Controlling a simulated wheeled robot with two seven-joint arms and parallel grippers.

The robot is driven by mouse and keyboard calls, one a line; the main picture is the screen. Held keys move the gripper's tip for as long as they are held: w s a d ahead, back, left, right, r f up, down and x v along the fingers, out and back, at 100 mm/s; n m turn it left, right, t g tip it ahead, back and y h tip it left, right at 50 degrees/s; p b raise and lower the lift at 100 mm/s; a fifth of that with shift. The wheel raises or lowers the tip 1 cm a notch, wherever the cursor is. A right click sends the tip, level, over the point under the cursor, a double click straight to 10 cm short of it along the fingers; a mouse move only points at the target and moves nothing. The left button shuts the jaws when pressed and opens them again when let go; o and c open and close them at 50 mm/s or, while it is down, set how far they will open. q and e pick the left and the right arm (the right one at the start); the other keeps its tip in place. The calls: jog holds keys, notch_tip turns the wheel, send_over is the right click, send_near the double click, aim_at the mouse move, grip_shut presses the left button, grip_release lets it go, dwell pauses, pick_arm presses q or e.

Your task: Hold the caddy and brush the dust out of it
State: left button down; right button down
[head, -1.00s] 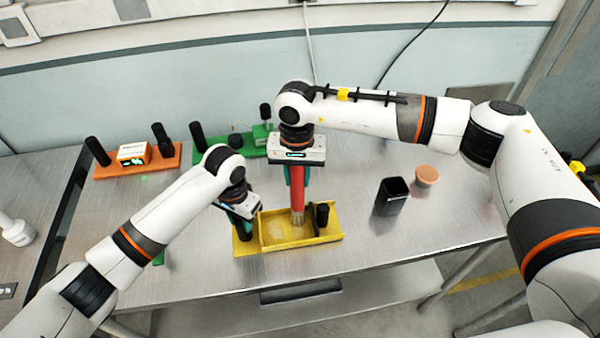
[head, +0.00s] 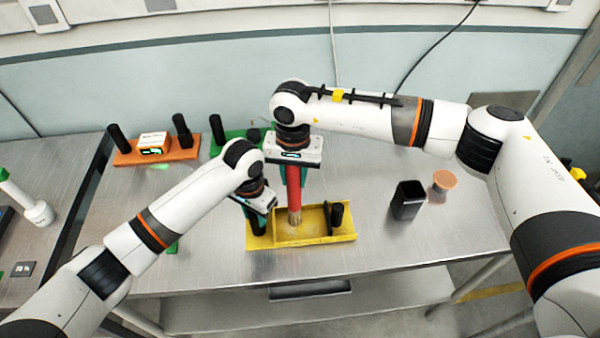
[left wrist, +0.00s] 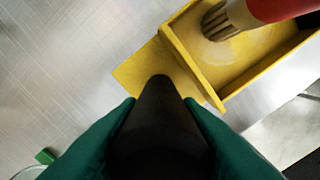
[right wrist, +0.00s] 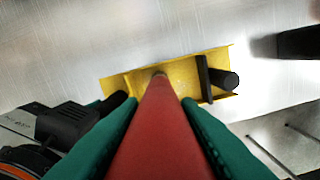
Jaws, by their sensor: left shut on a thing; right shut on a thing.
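The yellow caddy (head: 318,240) stands on the metal table, its tray to the right of a flat end carrying a black post (left wrist: 160,115). My left gripper (head: 258,216) is shut on that post. My right gripper (head: 293,178) is shut on the red brush (head: 294,200), which points down into the tray. The bristles (left wrist: 215,20) are in the tray's left part, at or just above the floor; contact is unclear. A pale dusty patch (left wrist: 228,50) shows beside them. A black divider and a black cylinder (right wrist: 224,80) are at the tray's right end.
A black cup (head: 408,200) and an orange-lidded jar (head: 443,182) stand to the right. An orange rack (head: 180,148) and a green rack (head: 226,136) with black posts stand behind, at the left. Table between caddy and cup is clear.

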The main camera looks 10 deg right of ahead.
jog(key=shift+a, duration=2.75)
jog(key=d, duration=1)
jog(key=shift+s+d+r, duration=0.2)
jog(key=shift+s+r, duration=0.05)
jog(key=shift+r, duration=0.15)
jog(key=shift+s, duration=0.1)
jog(key=shift+s+a, duration=1.05)
jog(key=shift+a, duration=4.2)
jog(key=d, duration=1)
jog(key=shift+w+d, duration=0.3)
jog(key=shift+w, duration=0.15)
